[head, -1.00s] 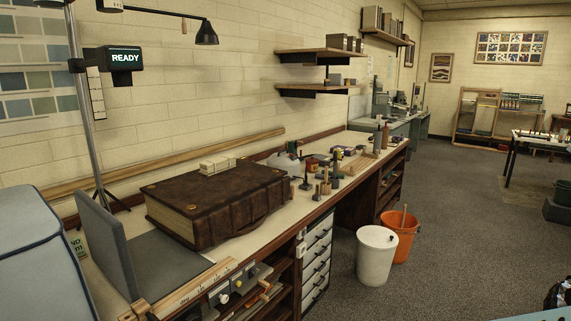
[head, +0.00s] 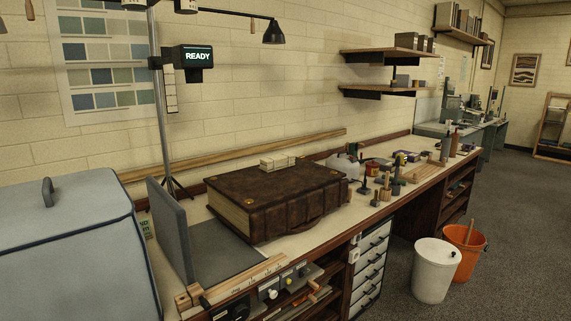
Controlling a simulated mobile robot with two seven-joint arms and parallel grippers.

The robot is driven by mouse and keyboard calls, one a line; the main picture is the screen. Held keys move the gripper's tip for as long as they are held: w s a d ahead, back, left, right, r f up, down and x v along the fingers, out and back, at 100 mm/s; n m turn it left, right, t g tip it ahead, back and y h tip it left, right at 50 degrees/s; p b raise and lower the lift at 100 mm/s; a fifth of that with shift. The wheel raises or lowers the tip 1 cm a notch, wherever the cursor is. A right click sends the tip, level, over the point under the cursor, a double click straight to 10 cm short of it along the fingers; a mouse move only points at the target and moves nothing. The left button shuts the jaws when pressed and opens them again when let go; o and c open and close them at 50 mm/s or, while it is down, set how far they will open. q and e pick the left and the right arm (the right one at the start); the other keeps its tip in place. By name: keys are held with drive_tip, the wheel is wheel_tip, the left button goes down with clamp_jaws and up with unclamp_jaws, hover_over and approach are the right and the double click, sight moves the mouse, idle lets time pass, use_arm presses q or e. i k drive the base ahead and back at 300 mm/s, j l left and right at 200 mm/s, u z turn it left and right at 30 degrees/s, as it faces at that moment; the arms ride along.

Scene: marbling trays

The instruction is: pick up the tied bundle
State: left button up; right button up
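No tied bundle can be made out for certain. A small pale stack of blocks (head: 278,162) lies on top of a large brown leather-bound book (head: 285,201) on the workbench; it is too small to tell whether it is tied. Neither of my grippers shows in the head view.
The long bench (head: 325,238) holds a grey angled stand (head: 172,232), a wooden rail (head: 238,284) and several small tools. A light blue covered box (head: 65,250) fills the left. A white bin (head: 435,270) and an orange bucket (head: 464,252) stand on the floor; open floor lies at right.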

sight(269, 164)
drive_tip(key=i+l, duration=0.55)
drive_tip(key=l, duration=0.2)
drive_tip(key=i+l, duration=0.6)
drive_tip(key=l, duration=0.15)
drive_tip(key=i+l, duration=0.55)
drive_tip(key=l, duration=0.2)
